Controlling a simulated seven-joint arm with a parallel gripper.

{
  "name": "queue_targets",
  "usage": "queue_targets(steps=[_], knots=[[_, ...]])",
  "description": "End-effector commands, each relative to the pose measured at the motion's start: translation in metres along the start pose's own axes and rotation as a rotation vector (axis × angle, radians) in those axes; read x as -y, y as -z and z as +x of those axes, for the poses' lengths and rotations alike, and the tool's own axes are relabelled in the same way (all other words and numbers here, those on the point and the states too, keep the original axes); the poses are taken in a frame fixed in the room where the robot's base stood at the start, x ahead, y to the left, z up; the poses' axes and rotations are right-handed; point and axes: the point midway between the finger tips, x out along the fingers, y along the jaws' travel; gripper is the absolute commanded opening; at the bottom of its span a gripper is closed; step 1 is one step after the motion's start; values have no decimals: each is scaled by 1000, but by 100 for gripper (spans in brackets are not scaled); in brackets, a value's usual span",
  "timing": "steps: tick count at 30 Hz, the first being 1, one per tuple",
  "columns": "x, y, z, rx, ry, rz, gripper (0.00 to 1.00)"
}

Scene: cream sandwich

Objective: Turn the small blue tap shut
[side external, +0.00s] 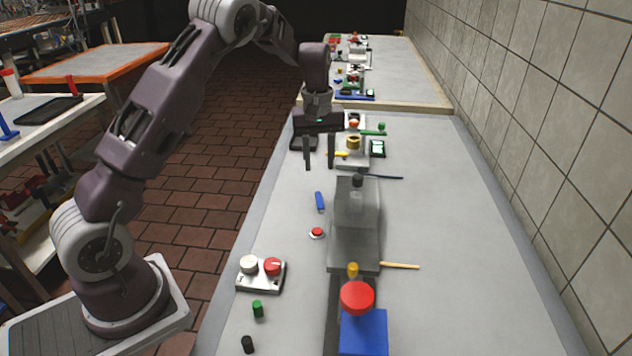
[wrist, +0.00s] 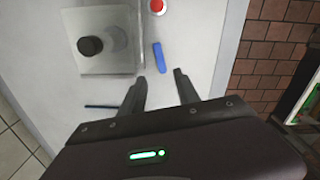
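A small blue bar-shaped piece (side external: 320,202), which looks like the tap's handle, sits on the grey table left of the clear box. It also shows in the wrist view (wrist: 159,57), just beyond the fingertips and roughly in line with the gap between them. My gripper (side external: 320,165) is open and empty, its fingers pointing down above the table, farther back than the blue piece. Its two fingers show apart in the wrist view (wrist: 159,76). They appear not to touch the blue piece. Any pipe or body under the blue handle is too small to make out.
A clear box with a black knob (side external: 357,205) stands right of the blue piece. A red button (side external: 317,232) is in front of it. A two-knob panel (side external: 261,273) and a blue block with a red top (side external: 363,330) are nearer. Small devices (side external: 352,145) stand behind my gripper.

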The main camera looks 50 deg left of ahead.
Motion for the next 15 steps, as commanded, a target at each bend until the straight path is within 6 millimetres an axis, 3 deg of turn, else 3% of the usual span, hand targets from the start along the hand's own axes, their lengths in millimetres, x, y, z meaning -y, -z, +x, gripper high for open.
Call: queue_targets(steps=[3, 15], knots=[[0, 12, 23, 5, 23, -15, 38], [2, 11, 88, 7, 27, -16, 38]])
